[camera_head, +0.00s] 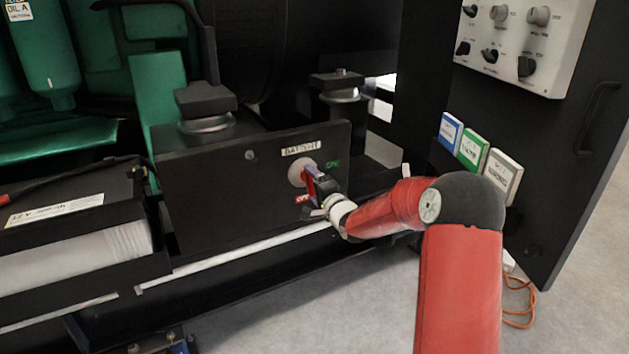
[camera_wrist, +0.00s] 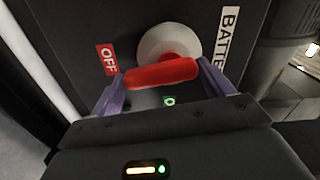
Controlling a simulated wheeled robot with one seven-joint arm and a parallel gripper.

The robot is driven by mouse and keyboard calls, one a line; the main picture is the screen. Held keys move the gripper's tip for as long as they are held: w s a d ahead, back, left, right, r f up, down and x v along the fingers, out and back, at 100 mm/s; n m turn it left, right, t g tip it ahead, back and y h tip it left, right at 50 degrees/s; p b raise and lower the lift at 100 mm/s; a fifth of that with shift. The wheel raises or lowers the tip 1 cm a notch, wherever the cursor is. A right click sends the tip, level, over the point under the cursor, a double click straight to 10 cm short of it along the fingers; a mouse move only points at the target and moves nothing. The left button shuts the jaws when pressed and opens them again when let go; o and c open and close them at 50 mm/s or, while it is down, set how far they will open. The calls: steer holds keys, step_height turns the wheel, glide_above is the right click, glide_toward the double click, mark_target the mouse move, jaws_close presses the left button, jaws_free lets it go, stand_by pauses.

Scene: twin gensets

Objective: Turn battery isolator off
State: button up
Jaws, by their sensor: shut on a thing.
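The battery isolator has a red handle (camera_wrist: 162,74) on a round pale base (camera_wrist: 168,45), mounted on a black panel (camera_head: 215,185). In the head view the pale base (camera_head: 299,172) shows, with the handle partly hidden by my gripper (camera_head: 312,182). In the wrist view my gripper (camera_wrist: 158,82) is shut on the red handle, one purple finger at each end. A red OFF label (camera_wrist: 108,60) is to the left of the handle there. A green label (camera_wrist: 169,101) shows just below the handle, mostly hidden. The green label (camera_head: 332,164) is right of the base in the head view.
A battery (camera_head: 75,225) sits at the left. An open black door (camera_head: 560,190) at the right carries a grey control panel (camera_head: 520,40) and blue, green and white booklets (camera_head: 474,152). An orange cable (camera_head: 520,300) lies on the floor.

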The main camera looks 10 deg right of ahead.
steer(key=shift+m+p, duration=0.35)
steer(key=shift+m, duration=0.55)
steer(key=shift+a+f, duration=0.1)
steer(key=o, duration=0.9)
steer(key=shift+o, duration=0.2)
steer(key=shift+s, duration=0.1)
steer(key=v, duration=0.7)
steer(key=shift+s+b, duration=0.3)
